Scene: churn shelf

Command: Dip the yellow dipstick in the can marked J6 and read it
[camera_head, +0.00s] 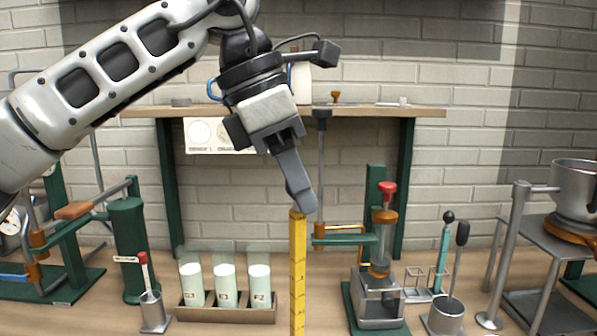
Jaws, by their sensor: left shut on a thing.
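My left gripper (301,207) comes down from the upper left and is shut on the top end of the yellow dipstick (298,270). The dipstick hangs about upright, with dark marks along it. Its lower end runs out of the bottom of the picture, so I cannot tell whether it is in anything. No can marked J6 can be made out. My right gripper is not in view.
Glass jars of white liquid (225,286) stand in a wooden rack (228,315) left of the dipstick. A metal device with an orange-topped cylinder (380,260) stands to its right. A small metal cup (446,316) is farther right. A wooden shelf (380,112) spans behind.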

